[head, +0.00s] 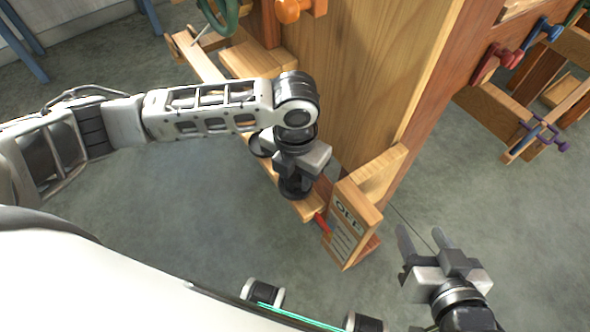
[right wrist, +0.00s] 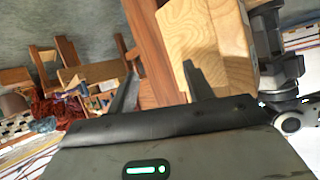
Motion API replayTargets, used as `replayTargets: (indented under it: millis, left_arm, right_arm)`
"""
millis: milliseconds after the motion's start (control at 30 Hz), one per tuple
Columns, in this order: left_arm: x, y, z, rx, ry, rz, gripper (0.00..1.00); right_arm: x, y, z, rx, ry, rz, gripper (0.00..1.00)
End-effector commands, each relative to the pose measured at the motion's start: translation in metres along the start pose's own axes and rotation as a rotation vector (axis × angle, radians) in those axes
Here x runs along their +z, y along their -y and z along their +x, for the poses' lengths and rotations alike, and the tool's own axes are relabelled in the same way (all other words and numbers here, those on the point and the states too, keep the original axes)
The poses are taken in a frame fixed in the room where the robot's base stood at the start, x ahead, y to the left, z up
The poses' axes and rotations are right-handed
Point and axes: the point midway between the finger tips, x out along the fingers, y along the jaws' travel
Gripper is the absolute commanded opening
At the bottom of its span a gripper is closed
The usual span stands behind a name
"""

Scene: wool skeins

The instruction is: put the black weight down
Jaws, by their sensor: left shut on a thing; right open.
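My left gripper (head: 298,172) points down over a wooden ledge (head: 308,207) beside the tall wooden panel. It is shut on a dark round thing, which looks like the black weight (head: 295,188), just below its jaws. The fingers are mostly hidden by the gripper body. I cannot tell whether the weight touches the ledge. Another dark round shape (head: 260,146) shows just left of the wrist, partly covered. My right gripper (head: 424,238) is open and empty at the lower right, apart from the wood. Its fingers also show in the right wrist view (right wrist: 158,88).
A wooden box with a lettered label (head: 348,226) stands right of the ledge, with a small red piece (head: 322,223) beside it. The tall wooden panel (head: 345,70) blocks the middle. Pegs and wooden frames stand at the upper right. Grey floor is open at the lower left.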

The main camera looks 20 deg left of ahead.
Motion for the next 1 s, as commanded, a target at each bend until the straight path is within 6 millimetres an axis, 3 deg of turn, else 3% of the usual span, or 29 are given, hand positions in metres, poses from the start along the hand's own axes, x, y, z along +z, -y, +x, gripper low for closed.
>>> replayTargets:
  millis: [33, 100, 467, 1000]
  left_arm:
    - [0.0, 0.0, 0.001, 0.0, -0.001, 0.0, 0.42]
    - [0.0, 0.0, 0.001, 0.0, 0.0, 0.001, 0.58]
    - [0.0, 0.0, -0.005, 0.0, 0.001, 0.001, 0.58]
    - [0.001, 0.0, -0.107, 0.0, 0.002, 0.0, 0.58]
  right_arm:
    - [0.0, 0.0, 0.0, 0.0, 0.001, 0.0, 0.52]
    - [0.001, 0.0, 0.0, 0.0, 0.002, 0.0, 0.52]
    - [0.001, 0.0, 0.002, 0.001, 0.003, -0.001, 0.52]
    - [-0.012, 0.0, -0.002, 0.007, 0.016, 0.018, 0.52]
